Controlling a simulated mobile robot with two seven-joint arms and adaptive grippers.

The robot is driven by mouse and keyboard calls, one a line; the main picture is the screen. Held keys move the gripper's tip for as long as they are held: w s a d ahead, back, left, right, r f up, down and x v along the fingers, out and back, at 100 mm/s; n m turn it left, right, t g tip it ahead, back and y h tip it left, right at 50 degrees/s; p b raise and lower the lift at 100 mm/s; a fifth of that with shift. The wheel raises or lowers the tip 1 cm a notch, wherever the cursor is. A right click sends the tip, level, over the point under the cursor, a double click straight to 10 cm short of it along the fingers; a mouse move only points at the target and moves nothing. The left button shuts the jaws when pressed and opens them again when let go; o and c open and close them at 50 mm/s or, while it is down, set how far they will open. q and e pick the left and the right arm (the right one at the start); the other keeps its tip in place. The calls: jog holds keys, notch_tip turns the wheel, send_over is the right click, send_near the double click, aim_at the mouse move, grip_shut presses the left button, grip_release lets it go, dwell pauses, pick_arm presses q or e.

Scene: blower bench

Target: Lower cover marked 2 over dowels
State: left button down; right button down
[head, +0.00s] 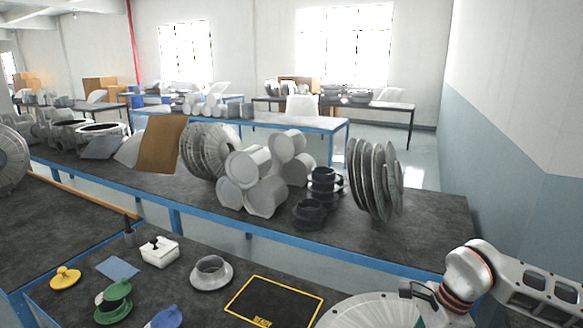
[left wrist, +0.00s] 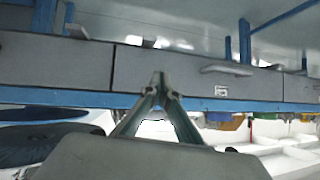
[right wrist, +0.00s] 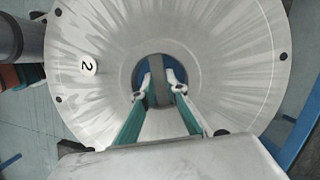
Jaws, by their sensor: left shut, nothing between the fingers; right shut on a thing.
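The cover marked 2 (right wrist: 210,35) is a large pale metal disc with a round central hole and small dark dots near its rim. Its label "2" (right wrist: 88,66) is at the left in the right wrist view. In the head view, part of the cover (head: 365,313) shows at the bottom right edge. My right gripper (right wrist: 158,90) is shut on the cover at a bar across the central hole. No dowels are visible; what lies under the cover is hidden. My left gripper (left wrist: 159,82) is shut and empty, in front of grey drawers, outside the head view.
The near bench carries a yellow-bordered black mat (head: 272,306), grey flanged part (head: 211,273), white box (head: 160,250), green part (head: 114,302), yellow lid (head: 65,278) and blue part (head: 165,318). Behind, another bench holds stacked cylinders (head: 265,196) and upright discs (head: 372,180).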

jog(key=shift+r, duration=1)
